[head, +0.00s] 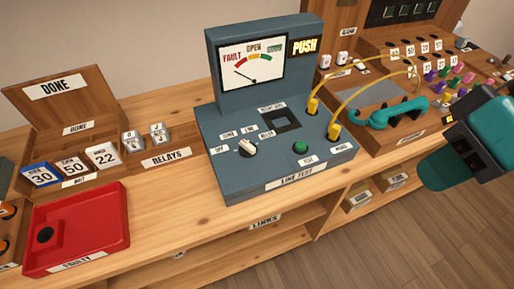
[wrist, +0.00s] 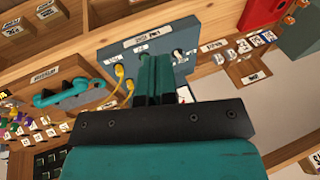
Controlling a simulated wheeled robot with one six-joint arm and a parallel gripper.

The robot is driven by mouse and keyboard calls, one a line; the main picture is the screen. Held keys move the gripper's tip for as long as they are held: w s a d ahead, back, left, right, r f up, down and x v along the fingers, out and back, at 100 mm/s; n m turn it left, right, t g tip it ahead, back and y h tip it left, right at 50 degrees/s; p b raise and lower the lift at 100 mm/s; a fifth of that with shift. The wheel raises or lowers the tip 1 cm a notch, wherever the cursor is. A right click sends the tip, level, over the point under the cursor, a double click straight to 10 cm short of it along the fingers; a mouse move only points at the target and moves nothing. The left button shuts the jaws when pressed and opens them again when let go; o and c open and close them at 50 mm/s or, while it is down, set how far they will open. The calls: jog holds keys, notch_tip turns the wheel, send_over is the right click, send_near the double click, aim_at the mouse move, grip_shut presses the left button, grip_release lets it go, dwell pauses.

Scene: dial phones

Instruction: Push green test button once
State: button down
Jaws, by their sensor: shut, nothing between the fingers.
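The green test button (head: 300,147) sits on the sloped deck of the blue-grey line test box (head: 228,172) in the head view, above a TEST label. Its top is bare and nothing touches it there. My gripper (wrist: 155,60) shows in the wrist view as two dark teal fingers pressed together, empty, pointing toward the box. In the head view only teal parts of my arm show at the right; the fingertips cannot be made out.
On the box are a selector knob (head: 248,148), a square socket (head: 281,119), two yellow plugs (head: 334,130) with cords and a meter (head: 252,62). A teal handset (head: 398,111) lies to its right. A red tray (head: 77,229) and number blocks (head: 72,165) stand left.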

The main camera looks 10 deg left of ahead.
jog(key=shift+a, duration=0.35)
jog(key=m+t+y+p, duration=0.2)
jog(key=t+y+p, duration=0.1)
jog(key=y+p, duration=0.1)
send_over(303, 144)
notch_tip(303, 144, down, 12)
jog(key=shift+f+b, duration=0.15)
jog(key=shift+b, duration=0.15)
notch_tip(303, 144, down, 9)
jog(key=b, duration=0.6)
jog(key=shift+r, duration=0.2)
